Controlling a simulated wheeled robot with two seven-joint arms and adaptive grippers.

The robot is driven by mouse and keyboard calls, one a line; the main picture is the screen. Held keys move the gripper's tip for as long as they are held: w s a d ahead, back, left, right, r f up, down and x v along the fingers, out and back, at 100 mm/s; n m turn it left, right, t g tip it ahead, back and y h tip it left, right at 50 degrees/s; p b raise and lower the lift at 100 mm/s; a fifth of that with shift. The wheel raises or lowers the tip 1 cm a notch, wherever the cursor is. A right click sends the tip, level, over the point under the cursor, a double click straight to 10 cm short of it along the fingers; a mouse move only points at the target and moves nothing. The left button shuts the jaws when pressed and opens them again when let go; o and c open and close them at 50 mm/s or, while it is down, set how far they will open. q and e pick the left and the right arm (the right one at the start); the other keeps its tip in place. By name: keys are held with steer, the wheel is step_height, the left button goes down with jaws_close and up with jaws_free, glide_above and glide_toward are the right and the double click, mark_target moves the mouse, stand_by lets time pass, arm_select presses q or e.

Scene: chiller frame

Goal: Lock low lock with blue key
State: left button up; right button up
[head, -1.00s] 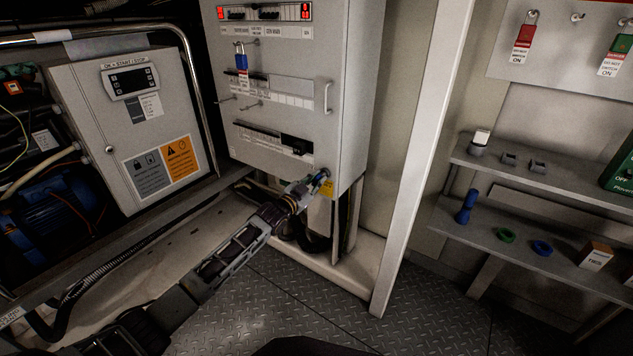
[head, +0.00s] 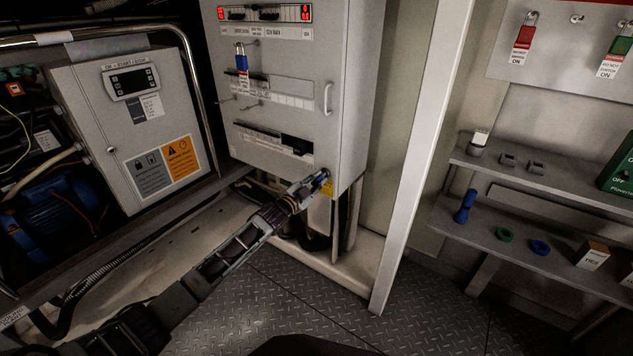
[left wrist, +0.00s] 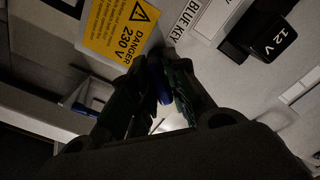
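The low lock (head: 327,173) is at the lower right corner of the grey cabinet's front, just above a yellow label. My left gripper (head: 318,184) reaches up to it from the left, with its fingertips at the lock. In the left wrist view the dark green fingers (left wrist: 164,88) close on the blue key (left wrist: 158,82), which shows as a blue piece between them. The key's far end and the lock face are hidden by the fingers. A "BLUE KEY" label (left wrist: 187,20) is beside it. My right gripper is out of view.
A yellow "DANGER 230 V" label (left wrist: 122,25) is close to the fingers. A blue padlock (head: 241,60) hangs higher on the grey cabinet (head: 355,90). A handle (head: 328,98) sticks out at right. A white post (head: 420,160) and shelves (head: 545,180) stand further right.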

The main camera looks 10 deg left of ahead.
arm_select(q)
steer(key=shift+m+p, duration=0.3)
steer(key=shift+m, duration=1.8)
steer(key=shift+m+p, duration=0.3)
steer(key=shift+m, duration=0.3)
steer(key=shift+m, duration=1.4)
steer(key=o, duration=1)
